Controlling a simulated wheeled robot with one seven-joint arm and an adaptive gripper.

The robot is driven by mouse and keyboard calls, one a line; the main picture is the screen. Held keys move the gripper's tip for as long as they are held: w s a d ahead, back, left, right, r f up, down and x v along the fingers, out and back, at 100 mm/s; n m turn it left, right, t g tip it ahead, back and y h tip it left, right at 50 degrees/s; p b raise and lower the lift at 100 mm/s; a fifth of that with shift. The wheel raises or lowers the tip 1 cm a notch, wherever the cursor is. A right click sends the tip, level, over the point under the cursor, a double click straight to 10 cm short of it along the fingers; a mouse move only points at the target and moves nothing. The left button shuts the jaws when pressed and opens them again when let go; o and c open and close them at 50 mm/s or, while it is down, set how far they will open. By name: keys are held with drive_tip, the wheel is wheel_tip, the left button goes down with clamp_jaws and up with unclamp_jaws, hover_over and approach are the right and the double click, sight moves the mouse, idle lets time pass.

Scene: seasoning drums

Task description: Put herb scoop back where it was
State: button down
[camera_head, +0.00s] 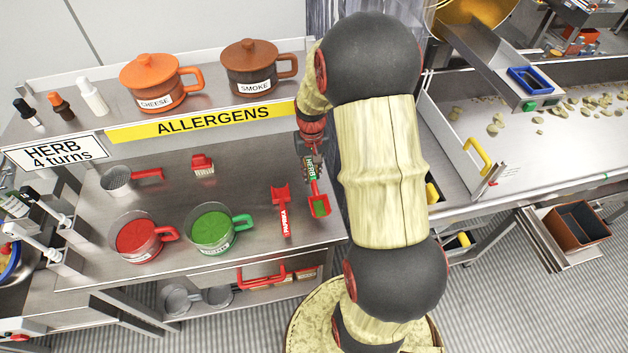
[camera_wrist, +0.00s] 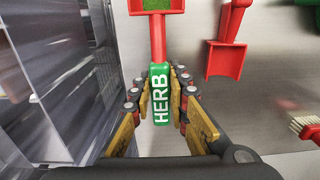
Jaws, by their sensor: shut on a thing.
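The herb scoop (camera_head: 319,205) is red with a green HERB label on its handle, and its bowl holds green powder. My gripper (camera_head: 309,160) is shut on the labelled handle at the right end of the steel table. In the wrist view the fingers of my gripper (camera_wrist: 161,88) lie on both sides of the HERB handle (camera_wrist: 160,104), and the scoop's bowl points away at the top, cut by the frame edge. A second red scoop (camera_head: 281,195) with a red label lies on the table just left of it. I cannot tell whether the herb scoop touches the table.
A pot of green powder (camera_head: 210,229) and a pot of red powder (camera_head: 138,237) stand at the front. A red brush (camera_head: 203,164) and a metal sieve cup (camera_head: 116,180) lie behind. The shelf above holds CHEESE (camera_head: 152,80) and SMOKE (camera_head: 249,64) pots. The table's right edge is close.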

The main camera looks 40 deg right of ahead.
sight(314, 179)
drive_tip(key=shift+d+f, duration=0.35)
drive_tip(key=shift+f, duration=0.05)
drive_tip(key=shift+w+d+f+b, duration=0.15)
drive_tip(key=shift+f+b, duration=0.15)
drive_tip(key=shift+f, duration=0.65)
drive_tip(key=shift+s+d+f+b, duration=0.15)
drive_tip(key=shift+f+b, duration=0.15)
drive_tip(key=shift+f, duration=0.6)
drive_tip(key=shift+w+f, duration=0.1)
drive_tip(key=c, duration=1.8)
unclamp_jaws()
drive_tip(key=shift+o, duration=0.4)
